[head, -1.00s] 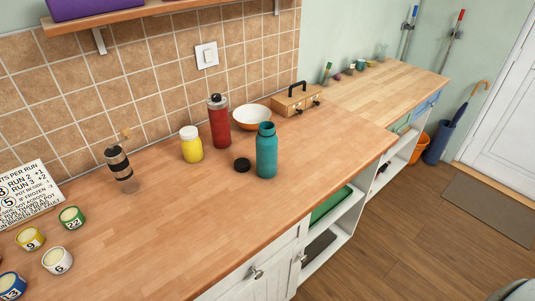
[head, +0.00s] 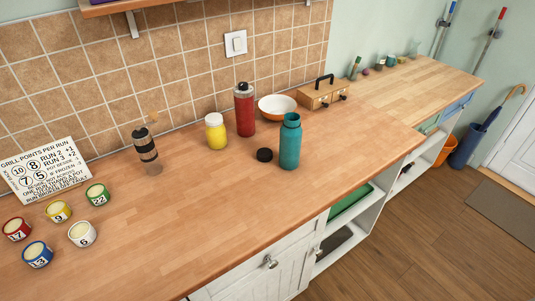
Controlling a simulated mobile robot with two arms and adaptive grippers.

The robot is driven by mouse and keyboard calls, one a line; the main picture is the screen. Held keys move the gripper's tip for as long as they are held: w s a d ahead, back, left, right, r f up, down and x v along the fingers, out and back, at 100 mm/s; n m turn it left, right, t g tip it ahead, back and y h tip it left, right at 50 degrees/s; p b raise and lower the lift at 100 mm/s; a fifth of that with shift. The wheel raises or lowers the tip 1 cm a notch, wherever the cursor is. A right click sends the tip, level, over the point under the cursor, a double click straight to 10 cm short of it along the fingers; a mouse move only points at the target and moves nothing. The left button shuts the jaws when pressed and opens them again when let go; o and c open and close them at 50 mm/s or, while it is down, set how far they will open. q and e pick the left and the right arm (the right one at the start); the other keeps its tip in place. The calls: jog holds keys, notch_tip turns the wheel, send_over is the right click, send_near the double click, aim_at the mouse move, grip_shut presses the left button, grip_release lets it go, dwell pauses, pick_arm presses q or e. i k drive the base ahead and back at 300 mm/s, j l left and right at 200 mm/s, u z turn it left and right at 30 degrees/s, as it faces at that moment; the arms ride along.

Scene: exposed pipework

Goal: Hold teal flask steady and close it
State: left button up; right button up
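Neither of my grippers shows in the head view.
Behind the flask stand a red bottle (head: 244,110), a yellow jar (head: 216,133), an orange-and-white bowl (head: 277,107) and a wooden box (head: 324,94). A black-banded bottle (head: 147,150) and several numbered cups (head: 82,234) are at the left. The counter (head: 190,222) is clear in front.

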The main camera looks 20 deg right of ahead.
aim_at(291, 134)
jog(key=l+u, duration=0.75)
jog(key=l, duration=0.15)
jog(key=l+u, duration=0.4)
